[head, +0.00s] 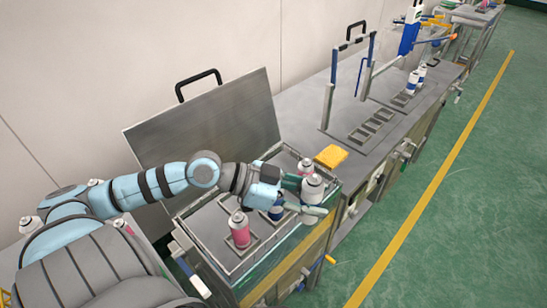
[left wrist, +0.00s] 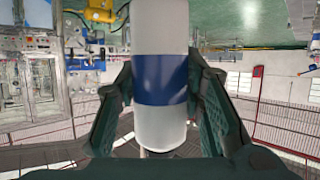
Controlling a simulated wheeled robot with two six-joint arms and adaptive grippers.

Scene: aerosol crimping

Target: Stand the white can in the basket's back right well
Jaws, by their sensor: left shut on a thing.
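My left gripper (head: 304,197) is shut on the white can (head: 312,188), one finger on each side of it. In the left wrist view the can (left wrist: 160,120) has a wide blue band and sits between the two dark green fingers (left wrist: 160,105). In the head view the can looks upright, over the right part of the basket (head: 228,268). Gripper and can hide part of the basket there, so I cannot tell the can's height or what is under it. My right gripper is not in view.
A raised lid (head: 205,125) stands behind. A yellow sponge-like block (head: 330,156) lies on the bench to the right.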

